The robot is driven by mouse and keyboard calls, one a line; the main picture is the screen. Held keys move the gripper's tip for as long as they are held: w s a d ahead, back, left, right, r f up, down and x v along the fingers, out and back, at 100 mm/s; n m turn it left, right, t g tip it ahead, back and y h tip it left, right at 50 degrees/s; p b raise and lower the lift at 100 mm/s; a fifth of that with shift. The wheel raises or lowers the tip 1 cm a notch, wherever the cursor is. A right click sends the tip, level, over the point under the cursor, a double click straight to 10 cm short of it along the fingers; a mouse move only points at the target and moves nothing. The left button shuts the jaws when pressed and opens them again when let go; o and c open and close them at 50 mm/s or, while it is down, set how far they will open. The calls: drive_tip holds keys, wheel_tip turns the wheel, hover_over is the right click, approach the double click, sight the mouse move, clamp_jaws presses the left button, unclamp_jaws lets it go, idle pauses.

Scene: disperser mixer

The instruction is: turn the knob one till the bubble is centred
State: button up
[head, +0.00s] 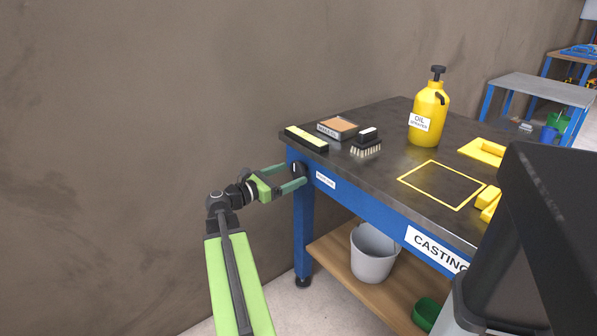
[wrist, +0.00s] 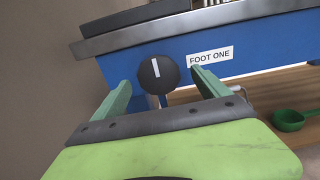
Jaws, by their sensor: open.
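The knob one is a round black knob (wrist: 158,74) with a white line mark, on the blue table apron beside a label reading "FOOT ONE" (wrist: 211,57). In the wrist view its white line is close to upright. In the head view the knob (head: 296,168) shows small at the table's near left corner. My gripper (head: 298,174) is open, with its green fingers on either side of the knob. In the wrist view the fingers (wrist: 160,77) stand apart from it, with a gap on both sides. The level (head: 307,139) appears as a black bar with a pale yellow strip on the tabletop; its bubble cannot be made out.
The blue table (head: 385,160) carries a tin (head: 338,128), a brush (head: 367,144), a yellow oil sprayer (head: 429,112) and yellow blocks. A grey bucket (head: 373,255) stands on the lower shelf. A brown wall (head: 130,150) runs along the left. A dark machine part blocks the lower right.

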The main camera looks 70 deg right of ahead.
sight(295, 173)
drive_tip(key=shift+x, duration=1.9)
drive_tip(key=shift+c, duration=0.5)
drive_tip(key=c, duration=1.2)
drive_tip(key=shift+d, duration=0.25)
drive_tip(key=shift+c, duration=0.4)
drive_tip(key=shift+a, duration=0.25)
drive_tip(key=shift+a+f+m, duration=0.1)
drive_tip(key=shift+m, duration=0.3)
